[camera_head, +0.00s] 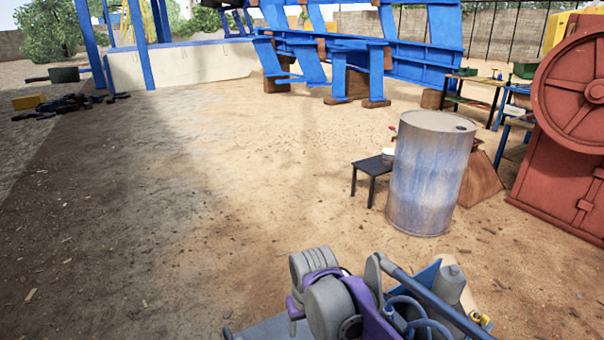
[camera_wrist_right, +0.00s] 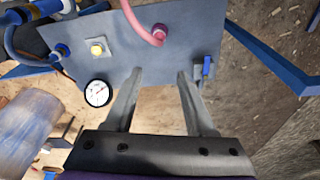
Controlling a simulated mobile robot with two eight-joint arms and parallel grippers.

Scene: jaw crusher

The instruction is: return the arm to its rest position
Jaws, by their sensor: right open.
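My right arm shows at the bottom middle of the head view as grey and purple links, drawn in close and folded. Its fingertips are not clear there. In the right wrist view my right gripper (camera_wrist_right: 160,76) has its two grey fingers apart, with nothing held between them. Sandy ground shows through the gap. My left gripper is in neither view.
A worn blue-white drum (camera_head: 425,185) stands right of centre, beyond the arm, beside a small black table (camera_head: 371,167). A red crusher with a flywheel (camera_head: 580,90) is at the right. Blue steel frames (camera_head: 400,50) stand behind. Sandy ground at the left and middle is open.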

